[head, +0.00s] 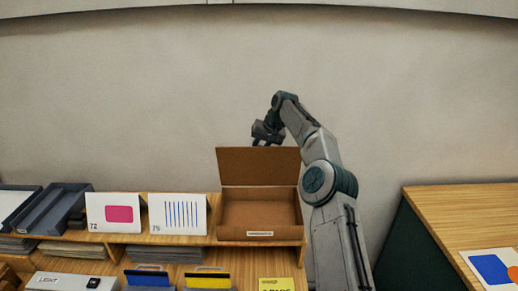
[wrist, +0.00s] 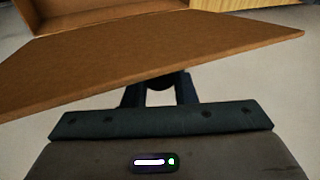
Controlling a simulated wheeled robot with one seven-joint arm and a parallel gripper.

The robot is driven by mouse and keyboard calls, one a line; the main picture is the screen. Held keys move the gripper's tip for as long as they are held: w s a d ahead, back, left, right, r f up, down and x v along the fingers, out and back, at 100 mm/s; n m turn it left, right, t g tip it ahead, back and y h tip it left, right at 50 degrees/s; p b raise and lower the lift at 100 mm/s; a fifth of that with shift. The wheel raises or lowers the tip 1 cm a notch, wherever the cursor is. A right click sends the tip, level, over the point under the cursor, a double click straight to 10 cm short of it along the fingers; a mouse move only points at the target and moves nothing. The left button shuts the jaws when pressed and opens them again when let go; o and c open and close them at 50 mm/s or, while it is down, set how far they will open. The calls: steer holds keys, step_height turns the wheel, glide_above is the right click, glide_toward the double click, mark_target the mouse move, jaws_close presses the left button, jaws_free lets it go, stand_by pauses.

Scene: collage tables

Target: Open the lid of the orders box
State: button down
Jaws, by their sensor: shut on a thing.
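The orders box (head: 260,212) is a brown box on the raised wooden shelf, with a small label on its front that is too small to read. Its lid (head: 257,166) stands raised, about upright along the back edge, and the inside looks empty. My gripper (head: 262,141) is at the lid's top edge, behind it. In the wrist view the lid (wrist: 150,55) spans the picture in front of my gripper (wrist: 160,90). The gripper is shut on the lid; the fingertips are partly hidden by the panel.
Two cards, one with a pink shape (head: 116,213) and one with blue stripes (head: 178,214), stand left of the box. Grey trays (head: 52,212) lie further left. A second table (head: 450,212) stands right, beyond a gap.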

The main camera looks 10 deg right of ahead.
steer(key=shift+f, duration=0.1)
steer(key=c, duration=1.2)
jaws_free()
steer(key=shift+a, duration=0.1)
steer(key=v, duration=0.7)
steer(key=shift+r, duration=0.25)
